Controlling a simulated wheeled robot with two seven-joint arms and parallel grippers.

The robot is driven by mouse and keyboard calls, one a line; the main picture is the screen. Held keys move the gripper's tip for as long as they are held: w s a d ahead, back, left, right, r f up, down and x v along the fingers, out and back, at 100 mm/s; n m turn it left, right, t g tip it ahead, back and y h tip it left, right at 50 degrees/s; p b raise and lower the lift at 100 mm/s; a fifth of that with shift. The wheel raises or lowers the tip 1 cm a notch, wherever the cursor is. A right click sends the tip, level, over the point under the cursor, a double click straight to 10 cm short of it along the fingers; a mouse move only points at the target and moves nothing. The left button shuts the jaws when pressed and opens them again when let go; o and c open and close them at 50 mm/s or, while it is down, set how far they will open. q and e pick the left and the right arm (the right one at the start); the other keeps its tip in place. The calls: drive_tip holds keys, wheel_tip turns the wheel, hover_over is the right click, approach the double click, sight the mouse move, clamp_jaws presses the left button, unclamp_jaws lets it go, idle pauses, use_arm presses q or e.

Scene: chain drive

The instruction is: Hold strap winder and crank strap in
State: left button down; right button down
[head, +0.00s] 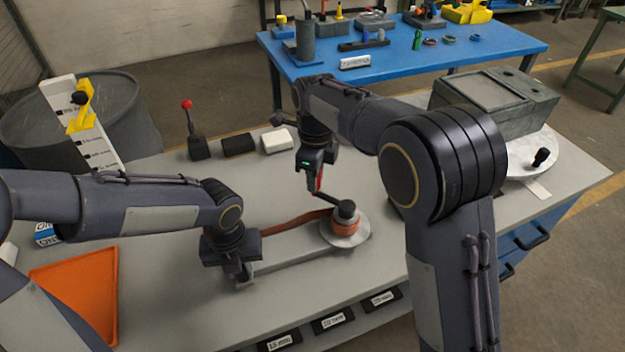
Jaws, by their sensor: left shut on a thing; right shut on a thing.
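The strap winder lies on the grey bench, with a long grey base (292,261) and a round spool plate (355,239) at its right end. A reddish-brown strap (290,226) runs from near my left gripper to the spool, where orange-red strap is wound. A dark crank (330,199) reaches from the spool hub up and left. My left gripper (243,277) is shut at the left end of the winder base; its fingertips are partly hidden by its own body. My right gripper (318,188) points down and is shut on the crank's outer end.
An orange tray (75,290) lies at left. A red-knobbed lever (190,125), a black block (238,145) and a white block (276,141) stand behind the winder. A grey machine box (495,104) and a round disc with a black knob (541,157) are at right. Labelled slots line the front edge.

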drive_tip(key=shift+w+d, duration=0.35)
drive_tip(key=shift+w, duration=0.1)
drive_tip(key=shift+d, duration=0.15)
drive_tip(key=c, duration=1.2)
unclamp_jaws()
drive_tip(key=shift+o, duration=0.2)
wheel_tip(320, 180, up, 12)
